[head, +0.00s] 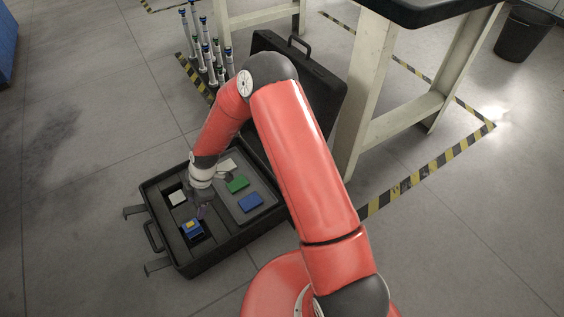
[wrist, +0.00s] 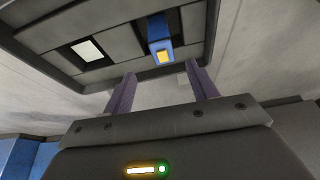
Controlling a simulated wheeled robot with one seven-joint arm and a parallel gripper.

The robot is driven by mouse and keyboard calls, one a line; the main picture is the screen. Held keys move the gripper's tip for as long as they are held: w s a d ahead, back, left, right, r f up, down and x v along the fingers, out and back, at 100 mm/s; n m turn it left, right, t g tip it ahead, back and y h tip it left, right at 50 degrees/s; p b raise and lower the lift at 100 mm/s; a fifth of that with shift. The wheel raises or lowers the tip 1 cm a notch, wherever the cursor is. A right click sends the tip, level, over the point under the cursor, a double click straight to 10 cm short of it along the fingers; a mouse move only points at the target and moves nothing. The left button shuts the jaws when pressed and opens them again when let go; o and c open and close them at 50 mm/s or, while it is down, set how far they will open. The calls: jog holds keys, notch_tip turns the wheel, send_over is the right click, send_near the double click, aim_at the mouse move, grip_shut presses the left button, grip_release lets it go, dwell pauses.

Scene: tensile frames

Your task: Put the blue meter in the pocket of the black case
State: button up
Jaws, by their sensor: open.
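The black case (head: 253,237) lies open on the floor, with grey foam inside. The blue meter (head: 192,228) with a yellow face is at a dark pocket in the case's left part. In the wrist view the blue meter (wrist: 156,28) stands at the dark pocket (wrist: 190,20), with part of it above the foam; how deep it sits I cannot tell. My gripper (head: 201,212) is right above the meter. In the wrist view my gripper (wrist: 161,72) has its two purple fingers apart and nothing between them; the meter is beyond the fingertips.
A white block (head: 177,198) sits in another pocket. Several upright tools (head: 206,50) stand behind the case. A table (head: 385,115) stands to the right.

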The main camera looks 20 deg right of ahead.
jog(key=s+d+r+m+t+h, duration=0.15)
jog(key=d+r+m, duration=0.4)
jog(key=r, duration=0.75)
jog(key=s+d+r+m+t+h, duration=0.1)
jog(key=d+r+m+t, duration=0.15)
jog(key=d+r, duration=0.75)
jog(key=s+d+r+m+t, duration=0.1)
jog(key=s+d+r+m, duration=0.3)
jog(key=s+r+m, duration=0.2)
jog(key=s+d+r+m+t+h, duration=0.1)
jog(key=s+d+r+m, duration=0.4)
jog(key=s, duration=0.8)
notch_tip(320, 180, up, 5)
jog(key=shift+s+d+f+m+t, duration=0.15)
jog(key=shift+s+d+m+t, duration=0.2)
jog(key=shift+m, duration=0.65)
jog(key=shift+a+h, duration=0.1)
jog(key=shift+h, duration=0.15)
notch_tip(320, 180, up, 4)
jog(key=p, duration=0.3)
jog(key=shift+f, duration=0.25)
